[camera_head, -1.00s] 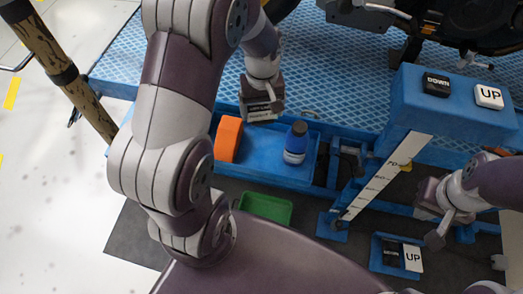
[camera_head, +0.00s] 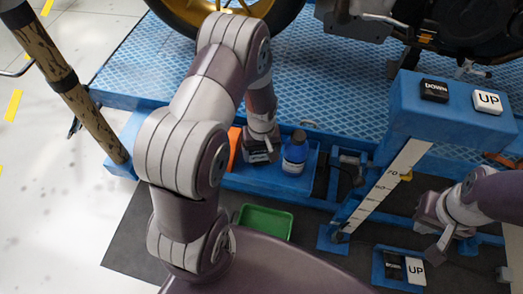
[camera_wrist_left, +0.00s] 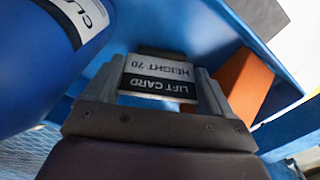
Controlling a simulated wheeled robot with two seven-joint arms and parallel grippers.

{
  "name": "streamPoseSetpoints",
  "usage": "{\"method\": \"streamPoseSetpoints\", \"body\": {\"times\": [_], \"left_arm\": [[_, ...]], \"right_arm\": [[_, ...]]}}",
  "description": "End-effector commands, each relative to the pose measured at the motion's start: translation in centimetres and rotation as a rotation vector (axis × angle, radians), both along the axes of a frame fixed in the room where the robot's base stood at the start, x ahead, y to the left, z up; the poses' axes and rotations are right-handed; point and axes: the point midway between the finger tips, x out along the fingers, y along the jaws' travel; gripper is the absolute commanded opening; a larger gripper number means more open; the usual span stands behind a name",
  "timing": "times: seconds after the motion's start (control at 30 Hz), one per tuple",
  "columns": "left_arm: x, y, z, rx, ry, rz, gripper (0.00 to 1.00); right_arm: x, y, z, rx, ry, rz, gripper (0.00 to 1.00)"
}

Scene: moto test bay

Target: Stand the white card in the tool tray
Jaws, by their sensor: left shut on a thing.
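The white card (camera_head: 258,156), with a black band and the words LIFT CARD HEIGHT 70 in the left wrist view (camera_wrist_left: 158,77), is held between the fingers of my left gripper (camera_head: 261,146). The gripper is shut on it and points down into the blue tool tray (camera_head: 265,184). The card is between the orange block (camera_head: 234,148) and the blue bottle (camera_head: 295,154). Whether its lower edge touches the tray floor I cannot tell. My right gripper (camera_head: 432,243) is at the right, away from the tray; its opening is unclear.
The blue bottle (camera_wrist_left: 40,60) is close beside the left gripper in the wrist view, with the orange block (camera_wrist_left: 243,84) on the other side. A green bin (camera_head: 264,221) is below the tray. A blue post with DOWN and UP buttons (camera_head: 450,105) stands right.

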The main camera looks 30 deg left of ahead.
Motion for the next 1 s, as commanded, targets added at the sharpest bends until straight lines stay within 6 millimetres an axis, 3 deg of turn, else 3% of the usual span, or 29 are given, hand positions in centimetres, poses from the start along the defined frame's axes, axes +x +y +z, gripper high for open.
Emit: {"method": "streamPoseSetpoints", "body": {"times": [0.07,0.1,0.13,0.33,0.47,0.8,1.0], "left_arm": [[0.0,0.0,-0.4,-0.001,0.001,0.000,0.53],[0.0,0.0,-0.3,-0.001,0.001,0.000,0.93],[0.0,0.0,-0.3,-0.001,0.001,0.000,1.00],[0.0,0.0,-0.2,0.000,0.000,0.000,1.00],[0.1,0.0,1.2,0.000,-0.001,0.000,1.00],[0.0,0.0,9.9,0.000,-0.004,0.000,1.00],[-0.3,-0.3,12.5,0.001,-0.004,-0.026,1.00]], "right_arm": [[0.0,0.0,-0.2,0.000,0.000,0.000,0.00],[0.0,0.0,-0.2,0.000,0.000,0.000,0.00],[0.0,0.0,-0.1,0.000,0.000,0.000,0.00],[0.0,0.0,-0.1,0.000,0.000,0.000,0.00],[0.0,0.0,0.3,0.000,0.000,0.000,0.00],[0.0,0.0,1.2,0.000,0.000,0.000,0.00],[0.0,0.0,1.4,0.000,0.000,0.000,0.00]]}}
